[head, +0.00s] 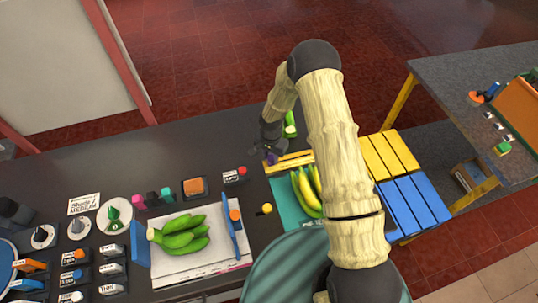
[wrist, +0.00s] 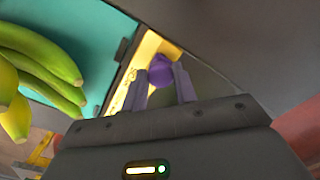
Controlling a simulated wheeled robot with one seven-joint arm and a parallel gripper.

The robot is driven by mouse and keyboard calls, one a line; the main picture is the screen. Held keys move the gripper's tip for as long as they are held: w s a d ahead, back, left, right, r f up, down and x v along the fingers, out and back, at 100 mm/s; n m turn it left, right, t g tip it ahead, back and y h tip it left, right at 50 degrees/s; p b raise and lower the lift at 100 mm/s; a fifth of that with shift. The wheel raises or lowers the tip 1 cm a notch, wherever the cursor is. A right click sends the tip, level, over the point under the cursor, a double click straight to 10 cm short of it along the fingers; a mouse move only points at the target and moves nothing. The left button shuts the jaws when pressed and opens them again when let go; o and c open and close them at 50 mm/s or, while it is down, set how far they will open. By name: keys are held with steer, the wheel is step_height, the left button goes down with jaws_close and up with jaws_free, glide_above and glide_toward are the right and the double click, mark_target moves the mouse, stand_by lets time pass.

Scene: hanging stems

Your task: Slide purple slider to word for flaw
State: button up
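The purple slider (wrist: 161,72) is a round knob on a yellow strip (wrist: 147,50) beside a teal board. In the head view the slider (head: 272,158) is a small purple spot near the strip's left end (head: 290,163). Small dark marks on the strip are too small to read as words. My gripper (wrist: 163,78) has a finger on each side of the knob, and the knob fills the gap between them. In the head view my gripper (head: 270,147) is at the strip's left end, and my arm hides part of the strip's right side.
Yellow bananas (head: 307,192) lie on the teal board (head: 285,205), close to the strip. Green bananas (head: 180,236) lie on a white board to the left, among several knobs and switches. Yellow (head: 390,153) and blue slats (head: 412,203) are at the right.

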jaws_close()
steer(key=w+d, duration=0.1)
steer(key=d, duration=0.2)
steer(key=w+d+b, duration=0.1)
steer(key=d, duration=0.2)
steer(key=w+d+b, duration=0.1)
steer(key=d, duration=0.2)
steer(key=shift+d, duration=0.25)
steer(key=o, duration=0.6)
jaws_free()
steer(key=shift+d, duration=0.2)
steer(key=shift+o, duration=0.2)
steer(key=shift+s, duration=0.1)
steer(key=shift+a+r, duration=0.1)
steer(key=shift+r, duration=0.45)
step_height(320, 180, up, 16)
steer(key=b, duration=0.4)
steer(key=shift+r, duration=0.2)
